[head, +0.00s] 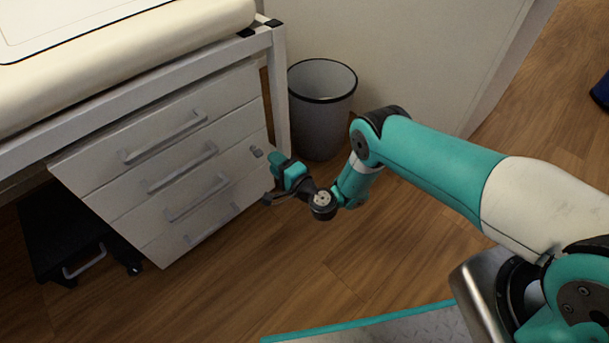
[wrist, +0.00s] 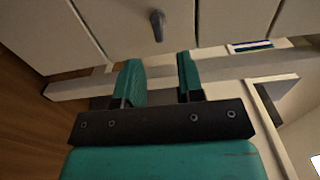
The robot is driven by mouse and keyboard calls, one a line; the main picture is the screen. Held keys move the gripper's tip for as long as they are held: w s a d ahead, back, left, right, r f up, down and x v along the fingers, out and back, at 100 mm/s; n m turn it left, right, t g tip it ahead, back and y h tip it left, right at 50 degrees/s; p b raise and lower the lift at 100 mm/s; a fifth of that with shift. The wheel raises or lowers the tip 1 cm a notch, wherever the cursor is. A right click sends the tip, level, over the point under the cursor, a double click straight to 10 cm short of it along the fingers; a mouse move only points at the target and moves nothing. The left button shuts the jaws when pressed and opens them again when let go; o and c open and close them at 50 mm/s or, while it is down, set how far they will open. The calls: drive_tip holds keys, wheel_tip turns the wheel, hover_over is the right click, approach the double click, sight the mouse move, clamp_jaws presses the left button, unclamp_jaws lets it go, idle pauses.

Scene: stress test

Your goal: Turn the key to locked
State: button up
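The key (head: 256,151) is a small grey piece at the upper right of the white drawer cabinet (head: 120,172) in the head view. In the wrist view the key (wrist: 157,26) juts from the white front near the top centre. My gripper (head: 271,180) is just right of the cabinet front, below the key in the head picture. In the wrist view my gripper (wrist: 159,77) is open, its two teal fingers apart with nothing between them. The key lies beyond the fingertips, roughly in line with the gap, and is not touched. I cannot read any lock marking.
The cabinet has several drawers with grey bar handles and stands under a bench with a cream padded top (head: 120,55). A grey bin (head: 320,125) stands behind my gripper. A black case (head: 62,235) is at left. Wooden floor (head: 300,260) in front is clear.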

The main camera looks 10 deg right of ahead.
drive_tip(key=p+v, duration=1.1)
drive_tip(key=p, duration=0.2)
